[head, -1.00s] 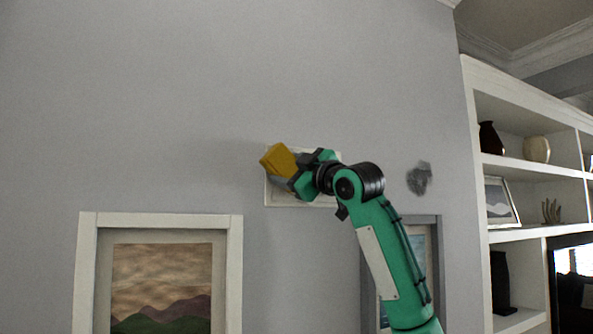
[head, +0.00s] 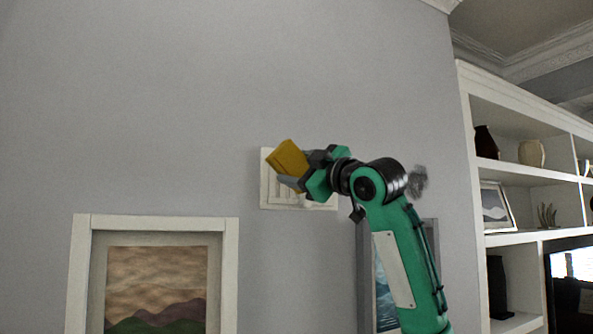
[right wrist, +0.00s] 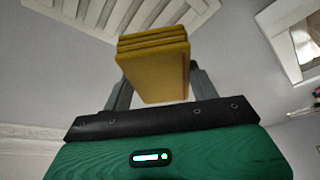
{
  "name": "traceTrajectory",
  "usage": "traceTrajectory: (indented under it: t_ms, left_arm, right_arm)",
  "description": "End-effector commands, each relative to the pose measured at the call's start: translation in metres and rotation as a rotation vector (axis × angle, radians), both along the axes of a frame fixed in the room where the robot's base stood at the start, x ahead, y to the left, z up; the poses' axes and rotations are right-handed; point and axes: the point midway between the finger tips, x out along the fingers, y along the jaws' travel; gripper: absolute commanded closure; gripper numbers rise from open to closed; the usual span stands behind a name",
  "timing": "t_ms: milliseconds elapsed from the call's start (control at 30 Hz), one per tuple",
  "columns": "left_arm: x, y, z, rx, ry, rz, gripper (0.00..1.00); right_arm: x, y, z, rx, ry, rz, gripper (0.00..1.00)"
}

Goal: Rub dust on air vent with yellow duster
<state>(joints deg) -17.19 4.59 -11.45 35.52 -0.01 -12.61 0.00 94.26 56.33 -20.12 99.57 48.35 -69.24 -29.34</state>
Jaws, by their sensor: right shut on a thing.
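The air vent (head: 270,196) is a white slatted panel on the grey wall, partly hidden behind my right gripper in the head view. Its slats also show at the top left of the right wrist view (right wrist: 135,12). My right gripper (head: 292,167) is shut on the yellow duster (head: 288,157), a blocky, ridged thing. In the right wrist view the duster (right wrist: 155,72) sits between the two fingers. The duster overlaps the vent's upper left in the head view; I cannot tell whether they touch. No dust is clear on the vent. My left gripper is not in view.
A dark smudge (head: 418,181) marks the wall right of the vent, partly behind my arm. A framed landscape (head: 155,285) hangs lower left, and another picture (head: 385,300) is behind my arm. White shelves (head: 515,172) with vases stand at right. The upper wall is clear.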

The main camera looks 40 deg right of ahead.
Motion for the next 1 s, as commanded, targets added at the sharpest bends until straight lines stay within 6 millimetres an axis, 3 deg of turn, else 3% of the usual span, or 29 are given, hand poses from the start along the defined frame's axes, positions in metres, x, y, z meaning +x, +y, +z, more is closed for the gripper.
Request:
traceTrajectory:
  t_ms: [267,633,1000]
  left_arm:
    - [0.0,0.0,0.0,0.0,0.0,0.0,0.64]
    - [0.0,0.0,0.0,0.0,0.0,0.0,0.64]
    - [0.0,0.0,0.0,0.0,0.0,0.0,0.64]
  right_arm:
    - [-0.002,0.001,0.0,0.0,-0.001,0.0,0.59]
    - [-0.028,0.009,0.0,-0.001,0.0,0.0,0.59]
    - [-0.028,0.009,0.0,0.0,0.0,0.0,0.59]
